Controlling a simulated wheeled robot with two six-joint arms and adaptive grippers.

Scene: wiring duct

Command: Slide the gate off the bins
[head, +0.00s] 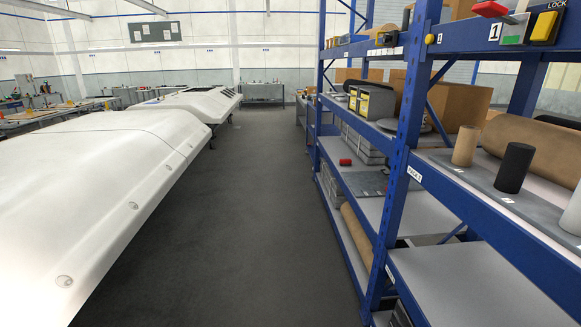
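Neither of my grippers is in view. I cannot make out a gate. Grey box-like units with yellowish fronts (372,102) sit on the upper middle shelf of the blue rack (408,130) on the right; I cannot tell whether these are the bins. They are small and some way down the aisle.
A bare grey aisle floor (250,220) runs ahead. A long white panelled body (90,190) lines the left. The rack's near shelf holds a tan cylinder (465,146), a black cylinder (514,168) and a large brown roll (535,145). A red item (345,162) lies on a lower shelf.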

